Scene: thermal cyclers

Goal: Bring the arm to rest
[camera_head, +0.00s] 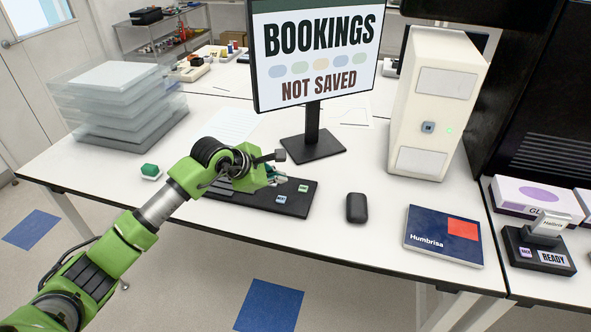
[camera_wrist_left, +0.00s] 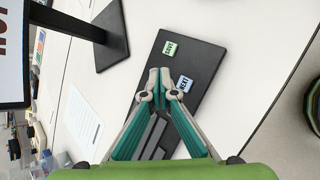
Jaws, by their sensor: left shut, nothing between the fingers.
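My left arm comes in from the left of the head view, green with grey joints. Its left gripper (camera_head: 280,177) is over the black key panel (camera_head: 295,205) on the white desk. In the left wrist view the green fingers of the left gripper (camera_wrist_left: 159,74) meet at their tips, shut with nothing between them. The tips appear over the panel (camera_wrist_left: 208,52), close to its blue key (camera_wrist_left: 184,84) and green key (camera_wrist_left: 170,48). I cannot tell whether they touch it. The gripper and arm hide part of the panel in the head view. My right gripper is not in view.
A monitor (camera_head: 316,60) reading "BOOKINGS NOT SAVED" stands behind the panel. A black mouse (camera_head: 356,208), a blue book (camera_head: 430,240) and a white tower (camera_head: 430,105) are to the right. Stacked clear trays (camera_head: 120,100) and a green-topped item (camera_head: 150,171) are left. Desk front has free room.

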